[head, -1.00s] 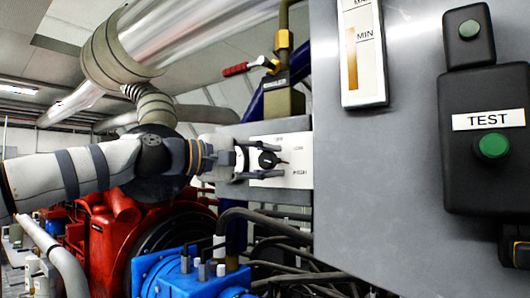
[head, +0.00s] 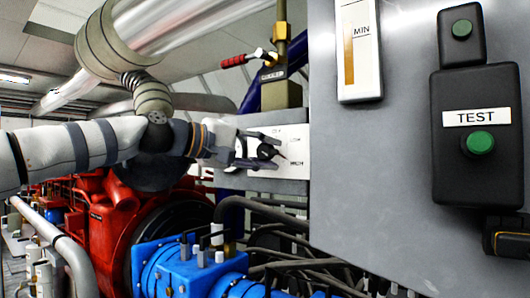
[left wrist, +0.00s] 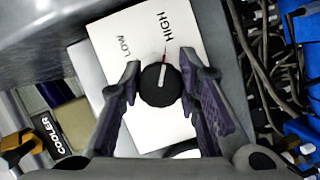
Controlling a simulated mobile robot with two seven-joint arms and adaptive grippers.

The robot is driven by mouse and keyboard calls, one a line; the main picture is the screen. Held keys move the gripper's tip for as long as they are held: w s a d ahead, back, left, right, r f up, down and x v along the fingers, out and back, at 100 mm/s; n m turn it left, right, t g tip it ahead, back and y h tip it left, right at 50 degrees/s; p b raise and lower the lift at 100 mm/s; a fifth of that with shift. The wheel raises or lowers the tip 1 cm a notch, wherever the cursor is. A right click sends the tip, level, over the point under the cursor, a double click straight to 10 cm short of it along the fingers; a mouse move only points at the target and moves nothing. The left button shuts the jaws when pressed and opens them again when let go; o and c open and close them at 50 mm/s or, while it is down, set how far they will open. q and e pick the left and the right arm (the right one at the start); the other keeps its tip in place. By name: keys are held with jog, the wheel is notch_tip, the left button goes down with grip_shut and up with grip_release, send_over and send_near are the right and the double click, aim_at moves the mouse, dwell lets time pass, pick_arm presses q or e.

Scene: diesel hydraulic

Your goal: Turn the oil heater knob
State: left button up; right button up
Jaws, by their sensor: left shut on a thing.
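The oil heater knob (head: 266,151) is round and black, on a white plate (head: 293,138) on a grey box. In the left wrist view the knob (left wrist: 160,88) has a white pointer mark in line with a thin red line towards HIGH; LOW is printed to its left. My left gripper (head: 279,154) reaches the knob from the left, with one finger above and one below it. In the left wrist view the gripper's dark fingers (left wrist: 160,60) stand on both sides of the knob, shut on it. My right gripper is not seen.
A large grey panel (head: 390,190) with a gauge (head: 359,50) and a green TEST button (head: 480,142) fills the right. A red-handled valve (head: 233,61) is above the knob. Black hoses (head: 290,240), a blue pump (head: 190,268) and a red engine (head: 115,215) lie below.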

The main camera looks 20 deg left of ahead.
pick_arm(q)
jog(key=o, duration=1.2)
jog(key=v, duration=1.2)
jog(key=shift+a, duration=0.1)
